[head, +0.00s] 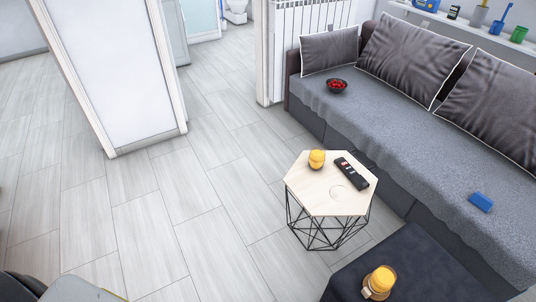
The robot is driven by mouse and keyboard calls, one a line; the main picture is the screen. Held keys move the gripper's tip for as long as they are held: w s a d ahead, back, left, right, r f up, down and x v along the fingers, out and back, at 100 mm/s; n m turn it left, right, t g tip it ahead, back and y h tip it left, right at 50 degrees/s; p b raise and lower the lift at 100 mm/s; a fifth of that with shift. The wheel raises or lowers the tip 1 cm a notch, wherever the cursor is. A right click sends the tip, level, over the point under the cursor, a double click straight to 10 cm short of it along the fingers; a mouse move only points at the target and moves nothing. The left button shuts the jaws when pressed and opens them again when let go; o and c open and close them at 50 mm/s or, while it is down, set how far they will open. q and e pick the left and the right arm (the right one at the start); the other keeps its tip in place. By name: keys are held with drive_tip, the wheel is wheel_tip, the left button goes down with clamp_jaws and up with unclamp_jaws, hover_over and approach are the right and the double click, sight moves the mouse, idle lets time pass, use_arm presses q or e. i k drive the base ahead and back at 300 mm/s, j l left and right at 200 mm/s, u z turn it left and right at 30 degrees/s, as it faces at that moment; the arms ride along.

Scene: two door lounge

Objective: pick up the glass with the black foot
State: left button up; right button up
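I cannot make out a glass with a black foot for certain. A small yellow-orange rounded object (317,159), possibly a glass or a candle, stands on the light wooden top of a hexagonal side table (310,198). A faint round outline (345,192) shows on the same tabletop, and I cannot tell what it is. A similar yellow-orange object (380,280) with a pale base stands on the dark ottoman at the bottom right. Neither of my grippers shows.
A black remote (352,172) lies on the side table. The dark ottoman (430,262) stands in front of it. A grey sofa (425,140) holds a bowl of red fruit (337,86) and a blue block (480,202). A white wall panel (110,70) stands left. Floor between is clear.

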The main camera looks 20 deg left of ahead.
sight(317, 159)
drive_tip(key=u, duration=0.2)
drive_tip(key=i+j+z, duration=0.5)
drive_tip(key=i+j, duration=0.15)
drive_tip(key=j, duration=0.35)
